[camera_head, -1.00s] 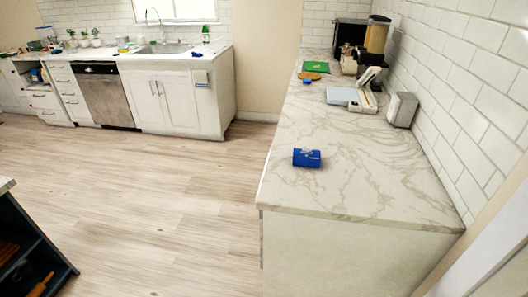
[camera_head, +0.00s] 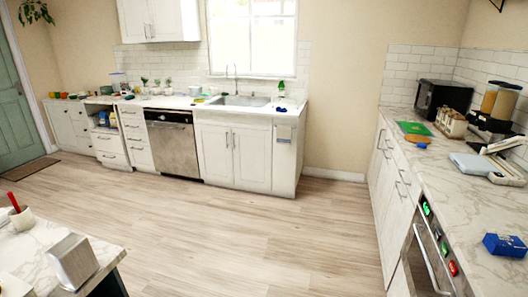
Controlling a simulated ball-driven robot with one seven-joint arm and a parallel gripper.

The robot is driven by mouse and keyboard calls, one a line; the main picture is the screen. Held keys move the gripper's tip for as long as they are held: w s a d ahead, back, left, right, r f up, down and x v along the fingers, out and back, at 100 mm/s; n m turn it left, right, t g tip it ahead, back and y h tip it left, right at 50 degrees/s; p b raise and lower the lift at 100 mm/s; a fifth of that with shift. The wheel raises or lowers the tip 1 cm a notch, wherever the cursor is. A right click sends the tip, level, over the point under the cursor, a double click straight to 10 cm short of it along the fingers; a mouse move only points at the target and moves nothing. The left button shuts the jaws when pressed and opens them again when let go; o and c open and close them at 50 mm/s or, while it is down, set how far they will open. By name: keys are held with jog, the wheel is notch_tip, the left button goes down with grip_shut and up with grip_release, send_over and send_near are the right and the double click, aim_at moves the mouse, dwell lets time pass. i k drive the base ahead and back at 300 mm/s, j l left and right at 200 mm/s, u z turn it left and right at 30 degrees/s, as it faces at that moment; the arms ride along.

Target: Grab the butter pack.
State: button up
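A small blue pack (camera_head: 505,245), which looks like the butter pack, lies on the marble-patterned right counter (camera_head: 468,212).
An oven front (camera_head: 430,255) with handle is below the right counter. A scale-like device (camera_head: 470,165), green board (camera_head: 414,128) and dispensers (camera_head: 500,100) stand farther back. A table corner (camera_head: 60,245) with a metal holder (camera_head: 73,262) is at lower left. The wooden floor between is clear.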

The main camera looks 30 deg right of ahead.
aim_at(497, 244)
jog(key=i+j+z, duration=0.15)
jog(key=z, duration=0.3)
jog(key=i+j+z, duration=0.1)
jog(key=j+z, duration=0.55)
jog(key=z, duration=0.2)
jog(key=i, duration=0.05)
